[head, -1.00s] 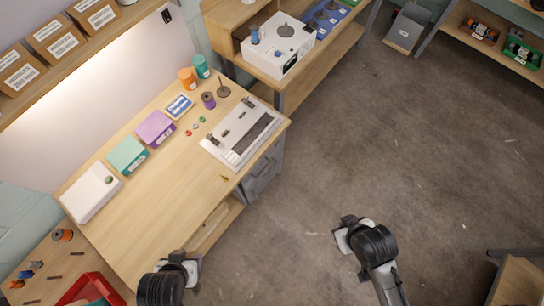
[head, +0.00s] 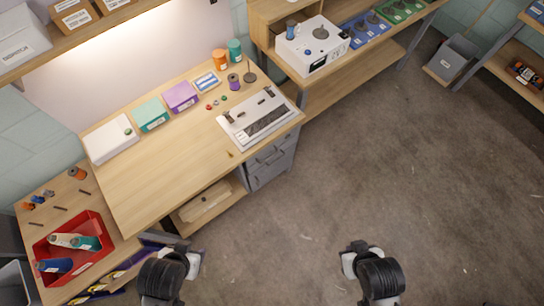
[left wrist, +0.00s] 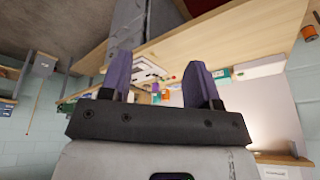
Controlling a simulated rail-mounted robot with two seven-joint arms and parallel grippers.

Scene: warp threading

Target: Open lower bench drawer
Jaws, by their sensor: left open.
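The workbench (head: 170,183) has a grey drawer unit (head: 272,163) under its right end. Its stacked drawer fronts with handles look shut, and the lower drawer front (head: 270,175) sits nearest the floor. My left gripper (head: 176,247) is in front of the bench's lower left, well apart from the drawers; its fingers are hard to make out there. In the left wrist view my left gripper (left wrist: 160,65) shows two purple-grey fingers spread apart with nothing between them. My right gripper (head: 360,248) hangs over bare floor, right of the drawers; its fingertips are not clear.
A low shelf (head: 205,203) lies under the bench, left of the drawers. A red bin (head: 104,228) with spools stands at the left. The benchtop holds boxes, spools and a white loom-like device (head: 258,118). A second bench (head: 340,80) stands behind. The floor (head: 400,190) at right is clear.

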